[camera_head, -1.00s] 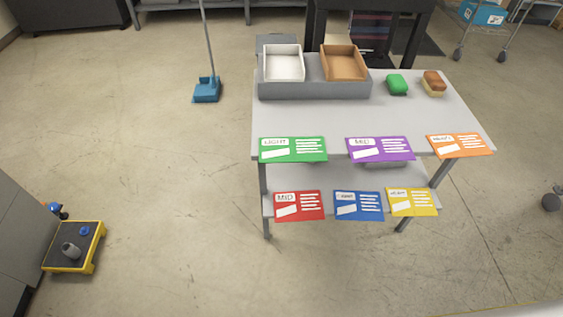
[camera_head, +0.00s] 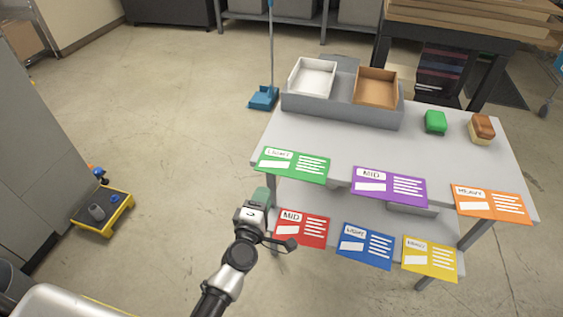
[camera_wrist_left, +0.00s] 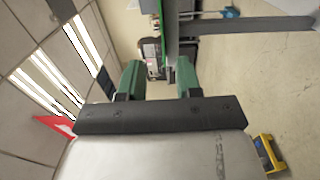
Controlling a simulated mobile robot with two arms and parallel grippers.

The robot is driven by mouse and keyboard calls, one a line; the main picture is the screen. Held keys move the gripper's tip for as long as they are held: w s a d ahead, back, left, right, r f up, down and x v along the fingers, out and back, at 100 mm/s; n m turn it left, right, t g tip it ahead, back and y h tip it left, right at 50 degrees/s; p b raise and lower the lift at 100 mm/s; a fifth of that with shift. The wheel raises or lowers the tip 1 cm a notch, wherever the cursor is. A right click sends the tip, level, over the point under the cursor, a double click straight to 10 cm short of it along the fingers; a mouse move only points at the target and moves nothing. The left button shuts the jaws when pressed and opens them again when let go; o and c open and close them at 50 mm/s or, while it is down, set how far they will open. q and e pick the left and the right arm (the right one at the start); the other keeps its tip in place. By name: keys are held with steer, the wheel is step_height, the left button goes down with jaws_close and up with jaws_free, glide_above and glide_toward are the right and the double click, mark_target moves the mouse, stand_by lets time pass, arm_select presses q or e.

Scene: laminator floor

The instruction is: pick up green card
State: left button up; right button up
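The green card (camera_head: 293,165), marked "LIGHT", lies at the front left edge of the grey table (camera_head: 330,147) and juts over it. My left gripper (camera_head: 262,194) is in front of and just below the card in the head view. A gap shows between its green fingers in the left wrist view (camera_wrist_left: 159,78), so it is open. A thin green strip beyond the fingers there looks like the card edge-on. I see nothing held. My right gripper is not in view.
Purple (camera_head: 390,187) and orange (camera_head: 491,203) cards lie along the same edge. Red (camera_head: 303,229), blue (camera_head: 365,246) and yellow (camera_head: 430,260) cards sit on the lower shelf. White (camera_head: 312,78) and brown (camera_head: 376,88) trays stand behind. The floor to the left is mostly clear.

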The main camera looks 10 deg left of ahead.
mark_target(276, 161)
arm_select(q)
steer(key=w, duration=0.8)
steer(key=shift+w+d+f, duration=0.2)
steer(key=shift+w+d, duration=0.1)
steer(key=shift+d, duration=0.15)
steer(key=shift+s, duration=0.1)
jaws_close()
